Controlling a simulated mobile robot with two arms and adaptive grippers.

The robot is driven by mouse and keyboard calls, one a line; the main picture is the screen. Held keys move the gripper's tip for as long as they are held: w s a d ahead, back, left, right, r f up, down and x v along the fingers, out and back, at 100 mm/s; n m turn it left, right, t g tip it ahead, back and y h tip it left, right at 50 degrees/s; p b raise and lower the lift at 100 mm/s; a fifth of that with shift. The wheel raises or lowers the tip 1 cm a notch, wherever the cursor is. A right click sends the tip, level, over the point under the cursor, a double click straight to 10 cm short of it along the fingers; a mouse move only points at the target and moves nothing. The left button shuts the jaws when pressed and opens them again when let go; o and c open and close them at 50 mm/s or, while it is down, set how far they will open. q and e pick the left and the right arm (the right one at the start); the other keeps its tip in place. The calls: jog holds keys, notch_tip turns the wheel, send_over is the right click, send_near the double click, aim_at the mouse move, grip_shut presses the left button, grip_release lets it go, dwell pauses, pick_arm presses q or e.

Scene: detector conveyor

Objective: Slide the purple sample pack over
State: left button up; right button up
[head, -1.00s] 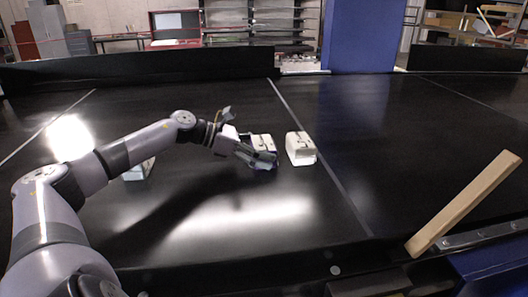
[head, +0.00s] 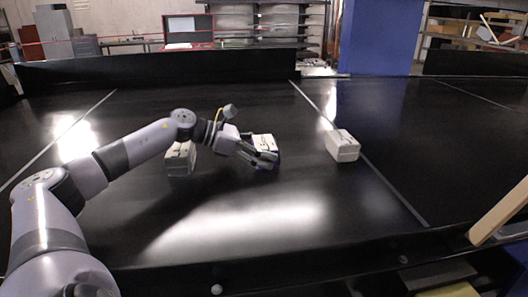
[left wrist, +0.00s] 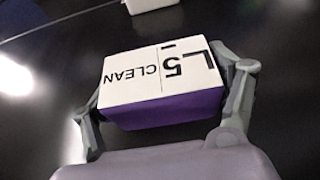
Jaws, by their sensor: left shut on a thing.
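The purple sample pack has a white top marked "L5 CLEAN" and a purple side. It shows in the left wrist view (left wrist: 165,108) and in the head view (head: 264,142), on the dark conveyor (head: 240,215). My left gripper (head: 262,158) is shut on it, with one finger on each end, as the left wrist view (left wrist: 163,100) shows. The fingers hide part of the pack in the head view. It looks to be at belt level, but I cannot tell whether it touches. My right gripper is not in view.
A white pack (head: 342,144) stands to the right, beside a grey belt line (head: 385,180). Another pack (head: 180,160) stands to the left, partly behind my arm. A dark wall (head: 160,64) bounds the far side. A wooden bar (head: 500,212) rises at the right edge.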

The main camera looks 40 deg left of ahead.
pick_arm(q)
jog(key=shift+s+a, duration=0.1)
jog(key=shift+s, duration=0.05)
jog(key=o, duration=1.4)
jog(key=shift+v, duration=5.85)
